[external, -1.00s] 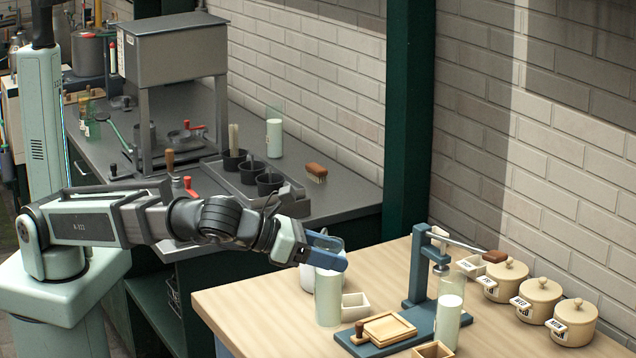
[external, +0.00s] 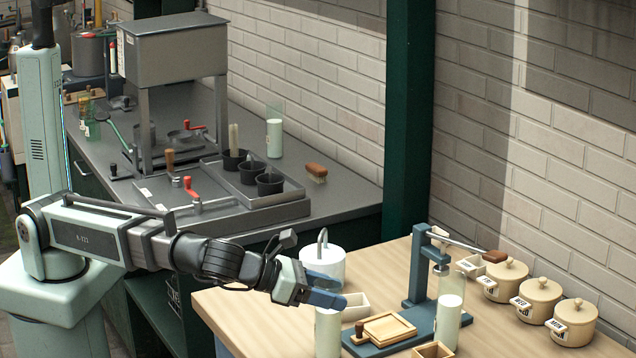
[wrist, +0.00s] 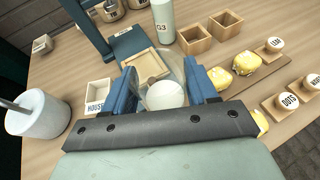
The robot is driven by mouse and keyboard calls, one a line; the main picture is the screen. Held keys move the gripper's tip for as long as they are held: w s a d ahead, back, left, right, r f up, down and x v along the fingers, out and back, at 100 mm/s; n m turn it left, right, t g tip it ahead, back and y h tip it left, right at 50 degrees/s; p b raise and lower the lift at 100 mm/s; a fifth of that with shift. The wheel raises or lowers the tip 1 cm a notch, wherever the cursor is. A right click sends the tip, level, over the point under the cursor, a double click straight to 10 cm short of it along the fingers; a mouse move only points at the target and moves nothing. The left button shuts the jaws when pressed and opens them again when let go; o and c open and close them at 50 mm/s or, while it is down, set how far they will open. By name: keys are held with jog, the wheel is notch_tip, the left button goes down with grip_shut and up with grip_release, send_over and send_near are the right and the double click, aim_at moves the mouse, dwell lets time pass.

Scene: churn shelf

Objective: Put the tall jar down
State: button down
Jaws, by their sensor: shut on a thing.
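The tall jar (external: 328,335) is clear glass with white contents. It is near the front of the wooden table in the external view, upright as far as it shows. My gripper (external: 326,300) is shut around its upper part. In the wrist view the jar (wrist: 166,95) sits between the two blue fingers, seen from above into its mouth. Its base is cut off by the lower picture edge in the external view, so I cannot tell whether it touches the table.
A white round pot (external: 324,268) and a small open box (external: 354,306) stand close behind. The blue press (external: 417,265) and another tall jar (external: 448,322) are to the right. Yellow-wrapped blocks (wrist: 245,61) lie on a board to the right in the wrist view.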

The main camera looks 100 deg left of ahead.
jog(key=shift+f, duration=0.15)
jog(key=shift+c, duration=1.6)
grip_release()
jog(key=v, duration=1.2)
jog(key=shift+r, duration=0.25)
jog(key=shift+d+f, duration=0.1)
jog(key=shift+d, duration=0.05)
